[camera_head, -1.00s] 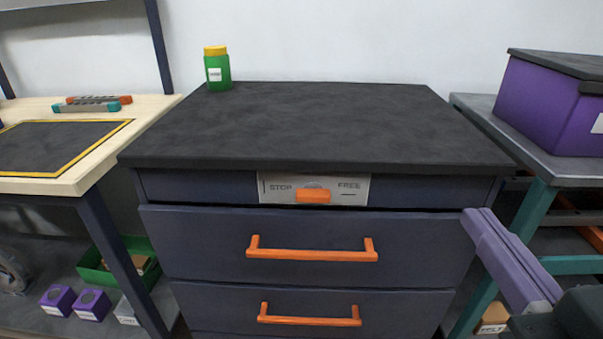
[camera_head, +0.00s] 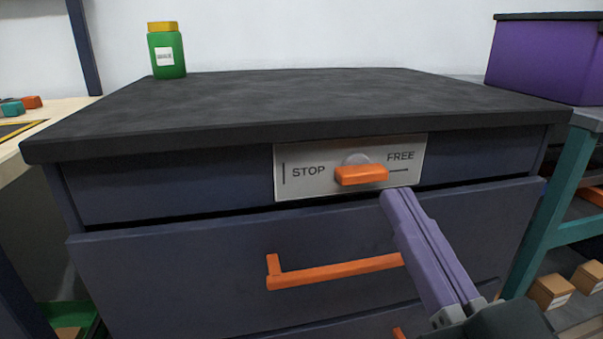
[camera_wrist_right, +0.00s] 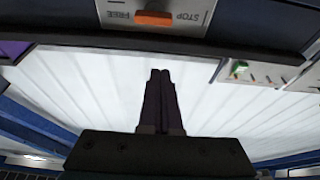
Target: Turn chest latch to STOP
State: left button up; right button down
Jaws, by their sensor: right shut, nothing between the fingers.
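The chest latch is an orange handle (camera_head: 361,175) on a pale plate (camera_head: 308,182) at the chest's upper front. The plate reads STOP on the left and FREE on the right. The handle lies roughly level, its right end towards the line under FREE. In the right wrist view the latch handle (camera_wrist_right: 154,18) shows at the top, with the lettering upside down. My right gripper (camera_head: 394,193) is shut and empty, its purple fingers just below and right of the handle, apart from it in the picture. It also shows in the wrist view (camera_wrist_right: 160,74). My left gripper is out of view.
The chest has a dark top (camera_head: 280,100) with a green jar (camera_head: 167,54) at the back left. A drawer with an orange pull (camera_head: 330,272) lies below the latch; my right gripper covers its right end. A purple box (camera_head: 545,60) stands on a bench at right.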

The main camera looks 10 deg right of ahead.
aim_at(358, 168)
jog(key=b+x, duration=0.1)
jog(key=x, duration=0.9)
jog(key=shift+w+a+f, duration=0.1)
jog(key=shift+w+f, duration=0.05)
jog(key=shift+w, duration=0.1)
jog(key=f+b, duration=0.2)
jog(key=f, duration=0.1)
jog(key=shift+s, duration=0.2)
jog(key=shift+f, duration=0.4)
